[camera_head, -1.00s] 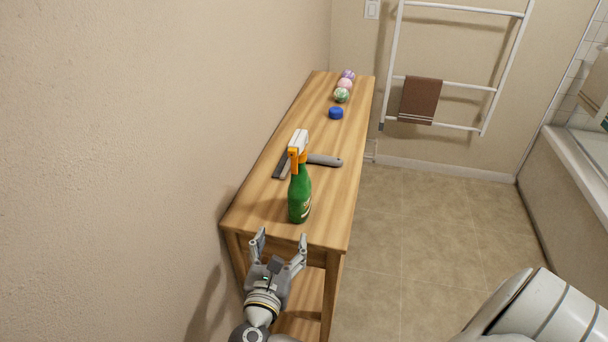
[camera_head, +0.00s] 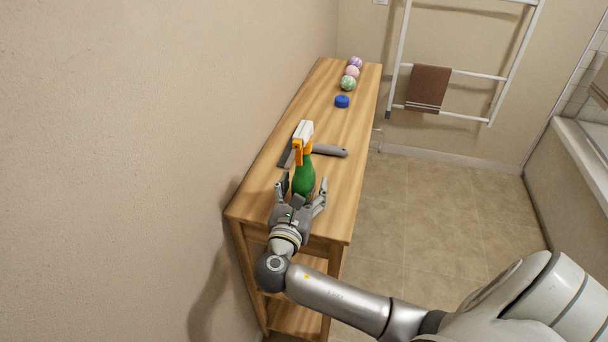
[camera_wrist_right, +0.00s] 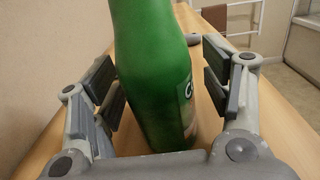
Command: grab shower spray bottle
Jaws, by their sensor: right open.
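The shower spray bottle (camera_head: 304,178) is green with a white and orange spray head. It stands upright near the front end of the wooden table. My right gripper (camera_head: 303,190) is open, with one finger on each side of the bottle's lower body. In the right wrist view the green bottle (camera_wrist_right: 155,75) stands between the open finger pads (camera_wrist_right: 160,88), with a gap visible on either side. The gripper hides the bottle's base in the head view. My left gripper is not in view.
On the wooden table (camera_head: 338,190), a grey-handled squeegee (camera_head: 329,151) lies just behind the bottle. A blue round item (camera_head: 342,101) and several patterned balls (camera_head: 351,72) sit farther back. The wall is close on the left. A towel rack (camera_head: 451,70) stands beyond.

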